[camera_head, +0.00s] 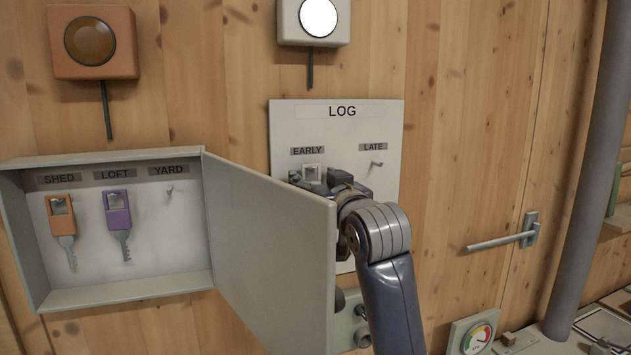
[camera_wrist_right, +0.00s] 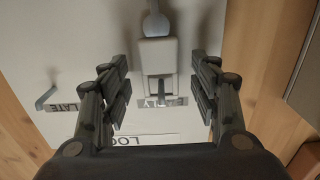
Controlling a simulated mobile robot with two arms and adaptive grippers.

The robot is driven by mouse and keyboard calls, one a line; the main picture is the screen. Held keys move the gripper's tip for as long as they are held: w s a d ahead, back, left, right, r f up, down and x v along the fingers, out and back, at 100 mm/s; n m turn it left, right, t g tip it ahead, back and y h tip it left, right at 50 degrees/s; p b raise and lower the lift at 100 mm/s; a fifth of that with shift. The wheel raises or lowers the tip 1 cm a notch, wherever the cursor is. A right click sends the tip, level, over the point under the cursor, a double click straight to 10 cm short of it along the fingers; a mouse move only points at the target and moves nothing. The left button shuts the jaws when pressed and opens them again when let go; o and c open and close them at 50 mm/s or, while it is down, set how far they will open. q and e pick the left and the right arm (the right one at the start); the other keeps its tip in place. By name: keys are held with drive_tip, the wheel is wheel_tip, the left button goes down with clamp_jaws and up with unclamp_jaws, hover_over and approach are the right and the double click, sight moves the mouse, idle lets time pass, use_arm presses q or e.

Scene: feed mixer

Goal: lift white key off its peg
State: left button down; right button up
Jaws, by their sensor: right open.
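The white key (camera_head: 311,172) hangs on the peg under the EARLY label on the LOG board (camera_head: 384,215). In the right wrist view the white key (camera_wrist_right: 157,56) shows upside down, with its square head on the peg (camera_wrist_right: 161,92) and its grey shaft beyond. My right gripper (camera_head: 322,186) is at the board, in front of the key, and hides its lower part in the head view. In the wrist view the right gripper (camera_wrist_right: 159,88) is open, one finger on each side of the key head, with gaps on both sides. My left gripper is not in view.
An open cabinet (camera_head: 122,300) holds an orange key (camera_head: 61,216) and a purple key (camera_head: 118,212); its YARD peg (camera_head: 169,191) is bare. Its open door (camera_head: 272,255) stands close left of my right arm. The LATE peg (camera_head: 376,164) is empty.

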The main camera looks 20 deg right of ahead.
drive_tip(key=c, duration=1.1)
drive_tip(key=shift+r, duration=0.15)
drive_tip(key=shift+r, duration=0.35)
drive_tip(key=shift+r, duration=0.2)
drive_tip(key=shift+s, duration=0.1)
drive_tip(key=shift+s+d, duration=0.2)
drive_tip(key=shift+s, duration=4.55)
